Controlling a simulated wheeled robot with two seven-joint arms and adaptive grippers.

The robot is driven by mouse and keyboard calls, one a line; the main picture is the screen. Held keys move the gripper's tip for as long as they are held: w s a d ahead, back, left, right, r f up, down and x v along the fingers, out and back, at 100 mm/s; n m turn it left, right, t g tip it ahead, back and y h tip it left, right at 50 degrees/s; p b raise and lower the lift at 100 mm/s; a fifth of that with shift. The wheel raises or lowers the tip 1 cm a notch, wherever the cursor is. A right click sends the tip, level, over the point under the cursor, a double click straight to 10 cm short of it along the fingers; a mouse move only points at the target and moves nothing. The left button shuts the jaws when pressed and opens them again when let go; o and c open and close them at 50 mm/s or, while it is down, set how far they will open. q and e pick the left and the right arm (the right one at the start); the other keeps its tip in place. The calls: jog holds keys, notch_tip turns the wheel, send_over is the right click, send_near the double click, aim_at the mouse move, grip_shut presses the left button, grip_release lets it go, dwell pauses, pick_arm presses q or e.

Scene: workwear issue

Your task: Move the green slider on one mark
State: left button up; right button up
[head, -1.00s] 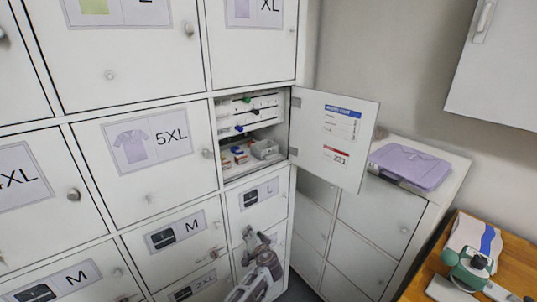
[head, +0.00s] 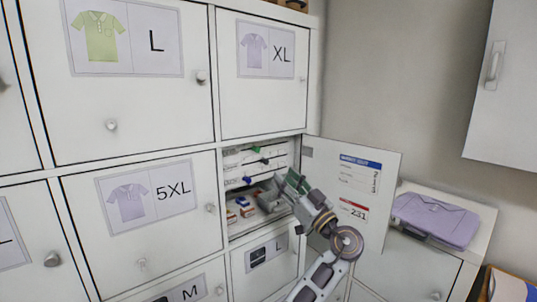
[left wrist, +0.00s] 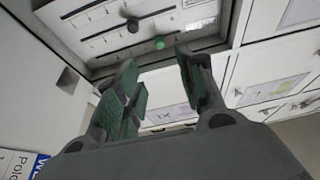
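The green slider (head: 255,149) is a small knob on the top line of a white panel (head: 285,150) at the back of an open locker compartment. It also shows in the left wrist view (left wrist: 159,43), just beyond and between my fingertips, with no contact that I can see. A black slider (head: 265,160) and a blue slider (head: 247,180) sit lower on the panel. My left gripper (head: 279,183) is at the compartment's opening, below and right of the green slider in the head view. Its fingers (left wrist: 157,58) are apart and empty. My right gripper is out of view.
The compartment's door (head: 362,165) stands open to the right, close to my left arm. Small red, white and blue items (head: 244,207) lie on the compartment floor under the panel. Closed lockers surround it. Folded purple clothing (head: 436,220) lies on a unit at right.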

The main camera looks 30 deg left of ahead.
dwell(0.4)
pick_arm(q)
jog(key=p, duration=0.5)
send_near(258, 151)
jog(key=x, duration=0.6)
jog(key=shift+d+r, duration=0.1)
jog(key=shift+r, duration=0.1)
jog(key=shift+p+x, duration=0.3)
jog(key=shift+x, duration=1)
jog(key=shift+f, duration=0.1)
jog(key=shift+c, duration=0.4)
grip_shut()
